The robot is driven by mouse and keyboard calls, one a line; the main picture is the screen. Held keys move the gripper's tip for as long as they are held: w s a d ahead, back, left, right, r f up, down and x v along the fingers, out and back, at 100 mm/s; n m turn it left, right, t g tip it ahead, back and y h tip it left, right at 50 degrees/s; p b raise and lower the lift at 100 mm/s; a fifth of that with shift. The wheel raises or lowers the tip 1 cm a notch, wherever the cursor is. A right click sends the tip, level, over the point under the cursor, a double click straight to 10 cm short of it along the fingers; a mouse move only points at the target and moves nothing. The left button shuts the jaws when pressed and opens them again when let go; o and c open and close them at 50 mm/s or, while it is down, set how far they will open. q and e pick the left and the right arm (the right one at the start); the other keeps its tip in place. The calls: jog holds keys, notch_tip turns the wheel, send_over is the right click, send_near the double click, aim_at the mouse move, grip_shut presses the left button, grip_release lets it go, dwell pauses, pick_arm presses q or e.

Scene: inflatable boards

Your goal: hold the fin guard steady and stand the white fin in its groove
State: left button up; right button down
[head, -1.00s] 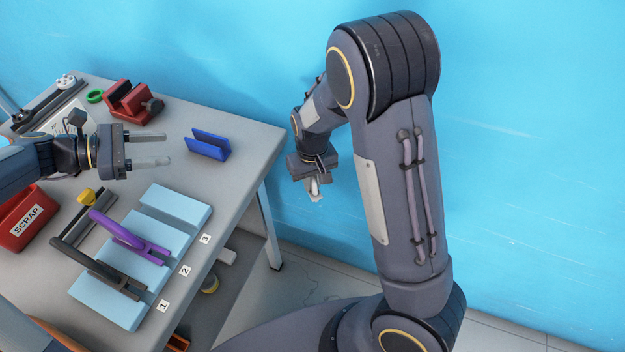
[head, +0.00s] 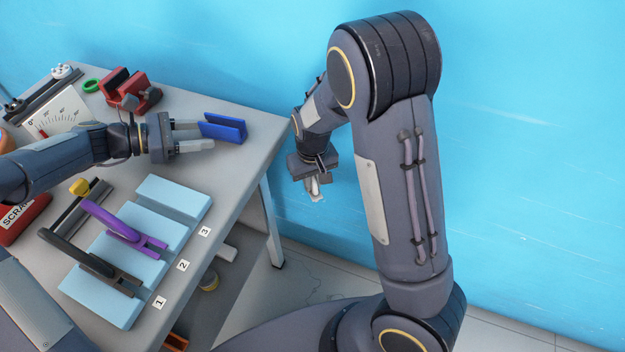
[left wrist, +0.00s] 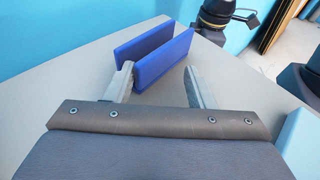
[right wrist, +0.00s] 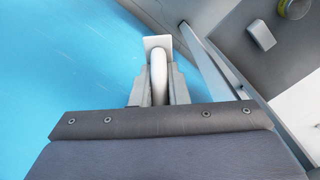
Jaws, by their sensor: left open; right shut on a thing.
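The fin guard is a blue channel (head: 226,130) with two upright walls and a groove between them, near the table's far right corner. My left gripper (head: 207,136) is open at its near end. In the left wrist view the guard (left wrist: 166,58) lies ahead; one finger is by its groove end, the other stands clear to the right of the near wall. I cannot tell whether they touch. My right gripper (head: 314,184) is shut on the white fin (right wrist: 159,68), off the table's right side. In the head view only a small pale part of the fin (head: 317,196) shows.
Light blue boards (head: 172,197) beside labels 1, 2 and 3 lie at the front, with a black clamp (head: 85,262) and a purple clamp (head: 122,230) on them. A red vise-like block (head: 128,92) stands behind. The red scrap bin (head: 18,218) is at the left.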

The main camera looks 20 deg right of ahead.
pick_arm(q)
jog(key=shift+d+f, duration=0.15)
jog(key=shift+d, duration=0.35)
grip_shut()
dwell(0.3)
jog(key=shift+c, duration=1.9)
grip_release()
